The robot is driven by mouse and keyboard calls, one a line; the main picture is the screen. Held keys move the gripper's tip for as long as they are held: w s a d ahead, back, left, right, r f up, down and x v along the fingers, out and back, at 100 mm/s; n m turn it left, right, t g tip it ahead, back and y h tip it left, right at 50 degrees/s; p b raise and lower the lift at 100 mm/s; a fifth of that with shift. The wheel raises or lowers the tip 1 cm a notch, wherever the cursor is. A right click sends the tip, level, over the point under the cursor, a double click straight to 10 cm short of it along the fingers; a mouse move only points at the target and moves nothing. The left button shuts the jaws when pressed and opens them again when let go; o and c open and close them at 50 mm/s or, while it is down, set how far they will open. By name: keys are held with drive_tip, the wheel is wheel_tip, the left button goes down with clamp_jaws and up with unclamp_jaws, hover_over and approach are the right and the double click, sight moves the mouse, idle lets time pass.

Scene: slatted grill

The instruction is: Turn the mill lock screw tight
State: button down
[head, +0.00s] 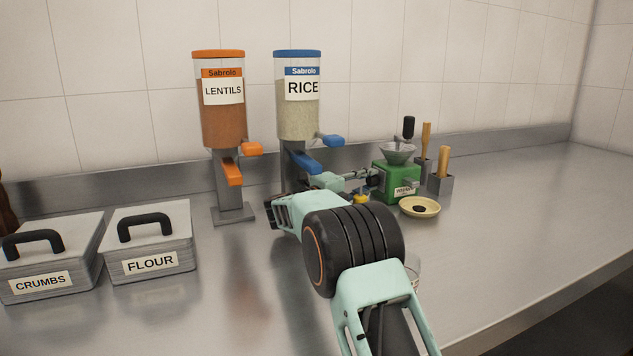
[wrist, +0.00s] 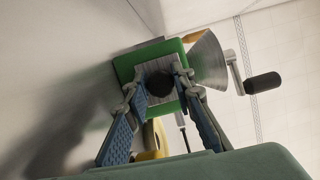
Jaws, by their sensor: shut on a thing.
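The green mill (head: 397,181) stands on the steel counter, with a metal funnel on top and a crank with a black handle. In the wrist view the mill (wrist: 123,68) appears turned on its side. The lock screw's dark round knob (wrist: 160,84) is on the mill's grey face. My gripper (head: 371,176) reaches the mill's left side. In the wrist view my gripper (wrist: 160,90) has one finger on each side of the knob and is shut on it. The knob is hidden in the head view.
A cream dish (head: 430,212) with something dark in it sits before the mill. Wooden-handled tools (head: 443,162) stand in grey holders to its right. Rice (head: 298,112) and lentils (head: 222,115) dispensers stand left. Flour (head: 176,245) and crumbs (head: 75,262) bins are farther left. The counter's right side is clear.

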drive_tip(key=shift+f+m+b, duration=0.2)
drive_tip(key=shift+m+b, duration=0.5)
drive_tip(key=shift+b, duration=0.8)
drive_tip(key=shift+s+d+r+b, duration=0.1)
drive_tip(key=shift+b, duration=0.35)
drive_tip(key=c, duration=2.7)
unclamp_jaws()
drive_tip(key=shift+m+h+b, duration=0.3)
drive_tip(key=shift+m, duration=0.1)
drive_tip(key=shift+c, duration=0.2)
drive_tip(key=shift+o, duration=1.3)
drive_tip(key=shift+s+r+m+b, duration=0.15)
drive_tip(key=shift+m+b, duration=0.15)
drive_tip(key=shift+b, duration=0.35)
drive_tip(key=shift+o, duration=0.3)
